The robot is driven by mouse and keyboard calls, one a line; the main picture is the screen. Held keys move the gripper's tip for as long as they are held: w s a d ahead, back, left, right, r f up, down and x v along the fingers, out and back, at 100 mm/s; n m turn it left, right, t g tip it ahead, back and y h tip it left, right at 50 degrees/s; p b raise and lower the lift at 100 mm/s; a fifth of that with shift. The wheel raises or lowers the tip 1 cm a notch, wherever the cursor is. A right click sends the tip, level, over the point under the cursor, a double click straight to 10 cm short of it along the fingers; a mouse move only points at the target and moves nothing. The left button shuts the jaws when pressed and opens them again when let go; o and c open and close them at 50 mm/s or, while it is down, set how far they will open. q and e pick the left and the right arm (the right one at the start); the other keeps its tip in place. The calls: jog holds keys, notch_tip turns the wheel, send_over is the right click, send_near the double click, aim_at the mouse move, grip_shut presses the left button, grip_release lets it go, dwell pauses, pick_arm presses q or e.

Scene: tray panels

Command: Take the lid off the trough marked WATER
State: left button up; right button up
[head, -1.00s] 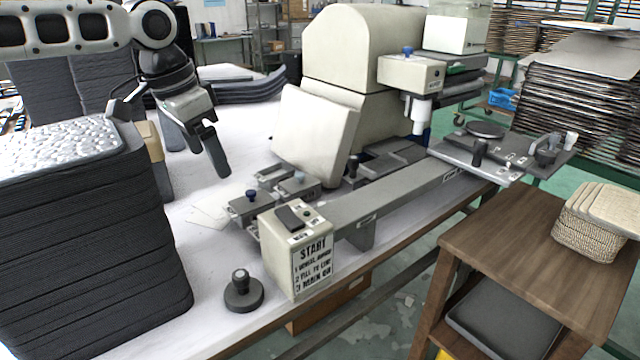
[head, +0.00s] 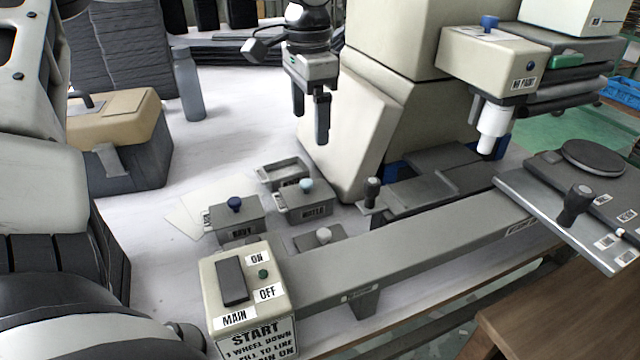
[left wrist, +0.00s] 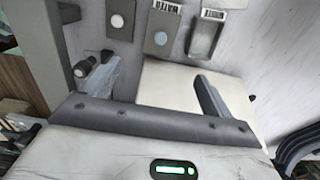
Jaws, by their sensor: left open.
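The trough marked WATER (head: 303,207) is a small grey box with its lid on, topped by a pale blue knob (head: 306,185). It stands on the white table, right of a like box with a dark blue knob (head: 235,204). In the left wrist view the WATER trough (left wrist: 158,42) lies beyond my fingers, near the top edge. My left gripper (head: 311,120) is open and empty, fingers pointing down, above and behind the troughs, apart from them. My right gripper is not in view.
An open grey trough (head: 283,172) is just behind the WATER one. A tilted cream panel (head: 343,135) stands close to my gripper's right. The START box (head: 248,295) is at the front.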

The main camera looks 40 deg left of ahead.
aim_at(306, 182)
pick_arm(q)
jog(key=f, duration=0.4)
jog(key=f+b, duration=0.1)
jog(key=f, duration=0.4)
jog(key=s+f, duration=0.1)
jog(key=f, duration=0.4)
jog(key=shift+a, duration=0.2)
jog(key=shift+r, duration=0.1)
jog(key=c, duration=1.1)
